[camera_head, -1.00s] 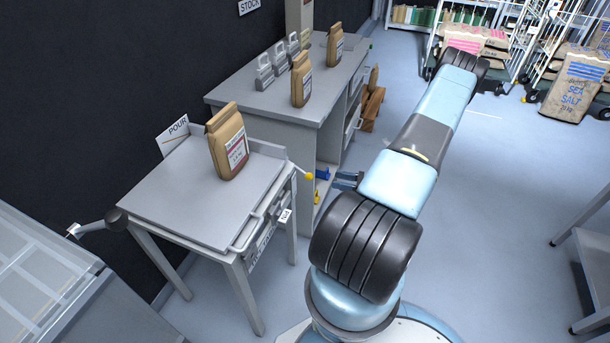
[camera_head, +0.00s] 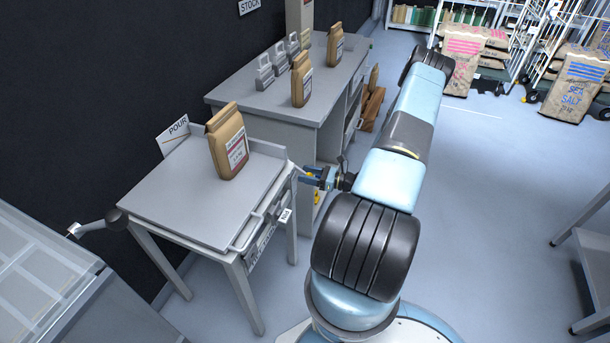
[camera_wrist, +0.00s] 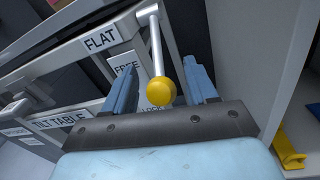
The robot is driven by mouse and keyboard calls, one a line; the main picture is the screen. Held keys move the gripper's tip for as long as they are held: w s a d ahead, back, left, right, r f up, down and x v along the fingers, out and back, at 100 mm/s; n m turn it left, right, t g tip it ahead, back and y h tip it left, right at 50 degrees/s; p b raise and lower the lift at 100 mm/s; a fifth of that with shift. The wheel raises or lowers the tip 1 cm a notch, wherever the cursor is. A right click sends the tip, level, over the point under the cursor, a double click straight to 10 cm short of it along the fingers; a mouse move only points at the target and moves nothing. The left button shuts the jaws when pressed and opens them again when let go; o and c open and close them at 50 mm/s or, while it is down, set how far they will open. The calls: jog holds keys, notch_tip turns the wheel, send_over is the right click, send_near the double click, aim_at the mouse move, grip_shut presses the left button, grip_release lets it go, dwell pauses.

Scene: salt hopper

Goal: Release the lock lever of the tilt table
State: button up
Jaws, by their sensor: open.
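The tilt table (camera_head: 190,195) stands at the left in the head view, with a paper bag (camera_head: 228,140) upright on its top. Its lock lever (camera_wrist: 157,50) is a grey rod with a yellow ball knob (camera_wrist: 161,91) in the wrist view. The knob lies between the two blue fingers of my gripper (camera_wrist: 163,88), with gaps on both sides. My gripper also shows in the head view (camera_head: 312,175), at the table's right corner, open and around the knob.
A grey cabinet (camera_head: 275,105) with paper bags and grey devices on top stands close behind my gripper. A glass-topped unit (camera_head: 45,260) is at the lower left. Open floor (camera_head: 480,240) lies to the right of my arm.

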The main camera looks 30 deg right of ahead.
jog(key=shift+w+a, duration=0.3)
grip_shut()
dwell(0.5)
